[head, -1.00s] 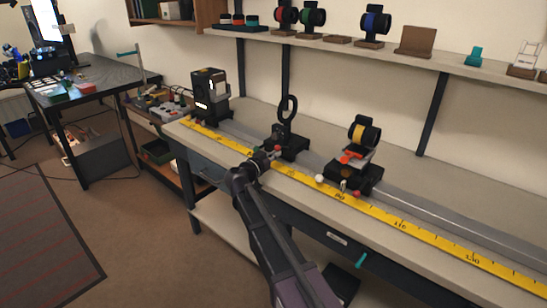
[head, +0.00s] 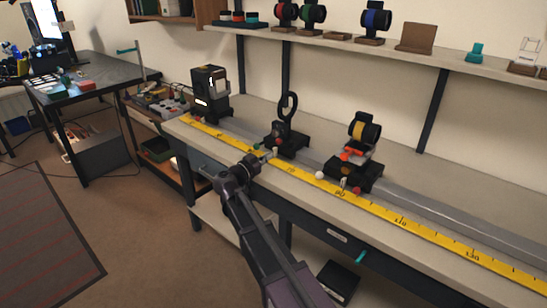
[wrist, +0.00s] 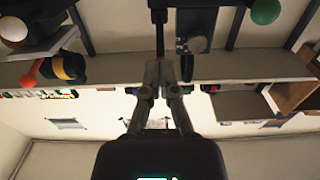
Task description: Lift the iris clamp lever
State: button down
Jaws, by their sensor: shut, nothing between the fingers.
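The iris (head: 288,104) is a dark ring on a post, standing on a black carrier (head: 291,142) on the bench rail. A green ball knob (head: 256,146) shows at the carrier's left front; it also shows in the wrist view (wrist: 265,11). My gripper (head: 267,156) is at the carrier's front, low over the yellow scale. In the wrist view my gripper (wrist: 165,68) has its fingers together, with nothing seen between them. A dark upright part with a small reddish spot (wrist: 199,43) is just right of the fingertips. I cannot tell whether it is the clamp lever, or whether they touch.
A second carrier (head: 352,173) with a yellow-banded lens (head: 362,132) and an orange lever stands to the right. A white ball (head: 320,175) is at its front left. A black lamp box (head: 210,92) stands at the left. The yellow scale (head: 400,219) runs along the front edge.

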jog(key=shift+f+v, duration=0.2)
jog(key=shift+v, duration=1.05)
